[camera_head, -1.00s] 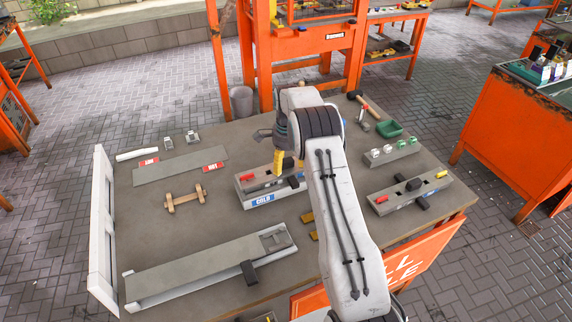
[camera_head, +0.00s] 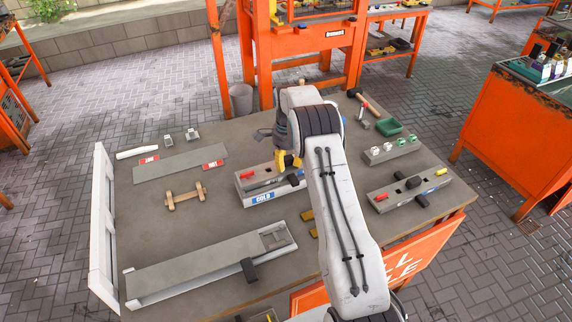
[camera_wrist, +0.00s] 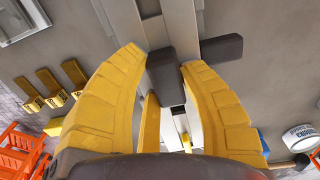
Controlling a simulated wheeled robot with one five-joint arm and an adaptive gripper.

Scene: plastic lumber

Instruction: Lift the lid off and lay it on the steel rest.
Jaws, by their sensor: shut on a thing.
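The long grey mould box with a blue COLD label (camera_head: 263,197) stands mid-table, partly hidden by my arm. Its lid is hard to make out; a dark block (camera_wrist: 166,76), seemingly the lid's handle, is between my yellow fingers in the wrist view. My gripper (camera_head: 288,161) is over the box and shut on that block (camera_wrist: 163,64). I cannot tell whether the lid is clear of the box. A flat grey plate (camera_head: 180,164) with red tags, likely the steel rest, lies bare at the left back.
A second long box (camera_head: 408,190) with dark clamps stands at the right. A wooden handle piece (camera_head: 185,195) and a long grey trough (camera_head: 205,268) lie left and front. A white upright frame (camera_head: 103,225) edges the table's left side. Bare tabletop surrounds the wooden piece.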

